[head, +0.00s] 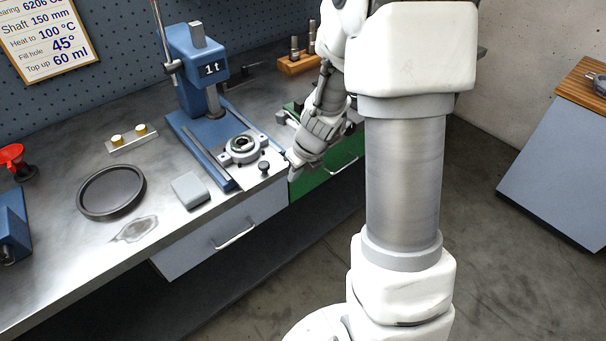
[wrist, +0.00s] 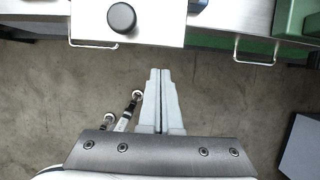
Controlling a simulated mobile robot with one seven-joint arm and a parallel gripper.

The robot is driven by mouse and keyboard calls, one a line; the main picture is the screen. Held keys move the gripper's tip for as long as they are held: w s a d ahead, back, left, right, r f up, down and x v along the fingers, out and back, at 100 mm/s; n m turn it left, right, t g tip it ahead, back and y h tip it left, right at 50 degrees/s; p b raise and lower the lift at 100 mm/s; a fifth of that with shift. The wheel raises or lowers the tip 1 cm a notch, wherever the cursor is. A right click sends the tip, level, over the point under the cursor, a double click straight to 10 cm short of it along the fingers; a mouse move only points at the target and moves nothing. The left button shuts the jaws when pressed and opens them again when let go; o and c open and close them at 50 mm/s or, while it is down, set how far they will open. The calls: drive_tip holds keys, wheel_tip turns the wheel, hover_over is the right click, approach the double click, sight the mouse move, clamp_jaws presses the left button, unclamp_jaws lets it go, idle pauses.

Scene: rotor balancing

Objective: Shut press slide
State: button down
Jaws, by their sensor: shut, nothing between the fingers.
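The blue press (head: 192,65) stands on the bench with "1t" on its head. Its pale slide (head: 273,165) is out in front of the press ram, carrying a grey round housing (head: 241,149). A black knob (head: 264,167) stands near the slide's front. In the wrist view the slide (wrist: 165,22) shows at the top, its front edge past the bench edge, with the knob (wrist: 121,17) left of centre. My gripper (head: 291,174) is shut and empty, just right of the slide's front. In the wrist view its fingertips (wrist: 160,72) appear apart from the slide.
A drawer handle (head: 234,236) juts from the grey front below the slide; a green drawer (head: 325,178) is to its right. A grey block (head: 190,190) and a dark round tray (head: 111,192) lie left of the press. The floor before the bench is clear.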

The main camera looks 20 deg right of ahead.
drive_tip(key=shift+w+a, duration=0.2)
drive_tip(key=shift+w, duration=0.3)
drive_tip(key=shift+w+a, duration=0.15)
drive_tip(key=shift+w, duration=0.35)
drive_tip(key=shift+r, duration=0.1)
